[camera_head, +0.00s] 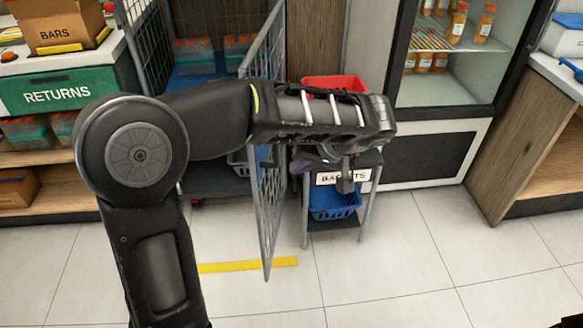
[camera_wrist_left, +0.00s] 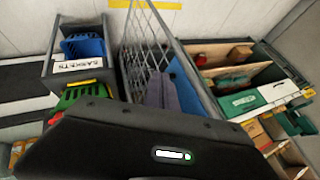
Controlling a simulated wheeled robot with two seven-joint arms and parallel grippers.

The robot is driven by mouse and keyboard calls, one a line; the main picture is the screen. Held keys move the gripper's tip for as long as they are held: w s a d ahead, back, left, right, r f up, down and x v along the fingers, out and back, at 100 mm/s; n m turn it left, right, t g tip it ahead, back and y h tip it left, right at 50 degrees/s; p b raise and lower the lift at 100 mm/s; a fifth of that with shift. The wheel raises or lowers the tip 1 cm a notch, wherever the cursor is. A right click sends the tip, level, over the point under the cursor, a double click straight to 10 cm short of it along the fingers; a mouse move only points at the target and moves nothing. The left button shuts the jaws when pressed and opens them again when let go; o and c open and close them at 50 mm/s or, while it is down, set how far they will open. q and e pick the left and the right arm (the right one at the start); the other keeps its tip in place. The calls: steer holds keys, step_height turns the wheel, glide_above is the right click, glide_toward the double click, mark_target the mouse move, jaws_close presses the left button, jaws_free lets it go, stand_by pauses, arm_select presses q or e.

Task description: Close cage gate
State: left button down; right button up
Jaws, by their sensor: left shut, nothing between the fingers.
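The cage gate (camera_head: 268,205) is a grey wire mesh panel. It stands open, swung out from the roll cage (camera_head: 150,45) toward me, seen nearly edge-on. My left arm crosses in front of it and hides its middle.
A basket stand (camera_head: 306,225) with a red basket (camera_head: 335,84) and a blue basket (camera_head: 335,203) is close right of the gate. A fridge (camera_head: 440,150) stands farther right. The returns counter (camera_head: 65,90) is at left. Tiled floor in front is clear, with a yellow strip (camera_head: 247,265).

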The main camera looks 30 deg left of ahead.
arm_select(q)
glide_toward(260, 180)
step_height(260, 180, down, 4)
steer(key=w, duration=0.2)
steer(key=shift+s+a+r, duration=0.2)
steer(key=shift+s+a, duration=0.15)
steer(key=shift+a, duration=0.3)
steer(key=shift+s+a+r, duration=0.2)
steer(key=shift+s+a, duration=0.2)
steer(key=shift+a, duration=0.2)
